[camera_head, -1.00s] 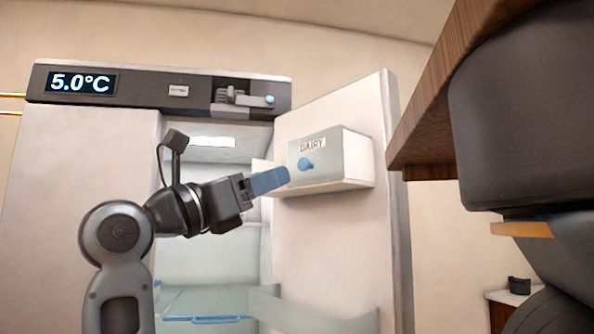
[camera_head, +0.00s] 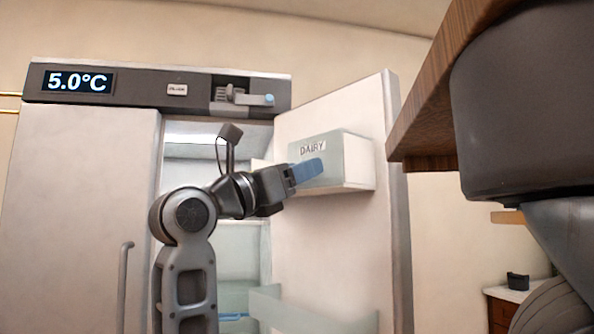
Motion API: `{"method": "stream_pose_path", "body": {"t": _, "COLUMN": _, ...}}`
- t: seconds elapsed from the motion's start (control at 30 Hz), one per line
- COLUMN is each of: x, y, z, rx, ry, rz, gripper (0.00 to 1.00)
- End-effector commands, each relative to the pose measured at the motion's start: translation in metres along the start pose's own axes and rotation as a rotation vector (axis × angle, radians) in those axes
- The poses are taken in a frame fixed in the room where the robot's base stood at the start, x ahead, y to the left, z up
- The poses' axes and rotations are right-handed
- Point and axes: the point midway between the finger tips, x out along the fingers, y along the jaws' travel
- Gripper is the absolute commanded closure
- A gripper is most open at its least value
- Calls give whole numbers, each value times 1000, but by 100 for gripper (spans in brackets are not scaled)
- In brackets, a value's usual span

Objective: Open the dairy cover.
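The dairy cover (camera_head: 338,151) is a pale translucent panel marked "DAIRY" on the front of a white box fixed to the inside of the open fridge door (camera_head: 295,240). The cover looks closed. My gripper (camera_head: 316,168) is at the cover's front, with its blue fingers over the place of the blue knob. The knob is hidden behind the fingers. From this angle I cannot tell whether the fingers are apart or closed on the knob.
The fridge (camera_head: 80,180) has a top panel reading 5.0°C, and its interior is lit. A clear lower door bin (camera_head: 310,312) sits below the dairy box. A wooden shelf edge (camera_head: 425,125) juts in at the upper right. A wall strip right of the door is clear.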

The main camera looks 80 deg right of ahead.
Motion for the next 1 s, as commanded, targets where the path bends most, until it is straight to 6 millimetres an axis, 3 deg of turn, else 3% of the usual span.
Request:
{"method": "stream_pose_path", "body": {"t": 0.07, "x": 0, "y": 0, "z": 0, "rx": 0, "ry": 0, "rz": 0, "gripper": 54}}
{"method": "stream_pose_path", "body": {"t": 0.53, "x": 0, "y": 0, "z": 0, "rx": 0, "ry": 0, "rz": 0, "gripper": 99}}
{"method": "stream_pose_path", "body": {"t": 0.87, "x": 0, "y": 0, "z": 0, "rx": 0, "ry": 0, "rz": 0, "gripper": 100}}
{"method": "stream_pose_path", "body": {"t": 1.0, "x": -1, "y": 9, "z": 0, "rx": 0, "ry": 0, "rz": 0, "gripper": 100}}
